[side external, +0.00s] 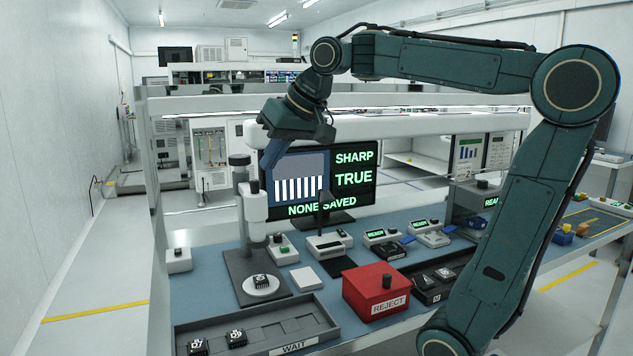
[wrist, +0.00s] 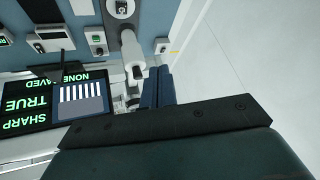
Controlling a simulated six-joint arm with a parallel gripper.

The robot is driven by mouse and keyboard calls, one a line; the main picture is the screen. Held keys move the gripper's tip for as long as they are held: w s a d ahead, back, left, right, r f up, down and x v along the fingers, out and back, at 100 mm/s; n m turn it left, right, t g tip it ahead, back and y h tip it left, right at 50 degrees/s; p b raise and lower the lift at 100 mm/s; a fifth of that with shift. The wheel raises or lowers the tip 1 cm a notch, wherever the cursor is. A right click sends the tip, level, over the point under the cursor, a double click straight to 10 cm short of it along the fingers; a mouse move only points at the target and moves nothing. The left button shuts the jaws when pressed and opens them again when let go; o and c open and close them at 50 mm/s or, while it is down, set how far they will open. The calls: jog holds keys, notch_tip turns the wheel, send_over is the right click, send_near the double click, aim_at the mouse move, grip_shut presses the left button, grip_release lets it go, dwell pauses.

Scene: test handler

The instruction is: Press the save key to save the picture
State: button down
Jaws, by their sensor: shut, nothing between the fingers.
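My gripper (side external: 272,153) is shut and empty, its blue fingers raised in front of the left part of the monitor, high above the bench. In the wrist view the shut fingers (wrist: 160,86) also show. The monitor (side external: 355,196) reads SHARP, TRUE and NONE SAVED beside a picture of white bars. No key carries a readable save label. Candidates are a small white box with coloured buttons (side external: 283,250), a wider white box (side external: 330,244) in front of the monitor, and a white box with a dark knob (side external: 179,260) at the left. My gripper touches none of them.
A white microscope (side external: 255,206) stands below my gripper, with a chip (side external: 261,281) on its round stage. A grey WAIT tray (side external: 262,324) holds chips. A red REJECT box (side external: 372,288) and several READY units (side external: 381,237) stand to the right.

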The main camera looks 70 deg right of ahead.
jog(key=w+d+m, duration=0.3)
jog(key=w+d, duration=0.4)
jog(key=d, duration=0.3)
jog(key=m+t, duration=0.2)
jog(key=m, duration=0.1)
send_over(288, 248)
notch_tip(288, 248, down, 4)
notch_tip(288, 248, down, 16)
jog(key=shift+r+h, duration=0.15)
jog(key=shift+h, duration=0.15)
jog(key=shift+a, duration=0.1)
jog(key=shift+f, duration=4.35)
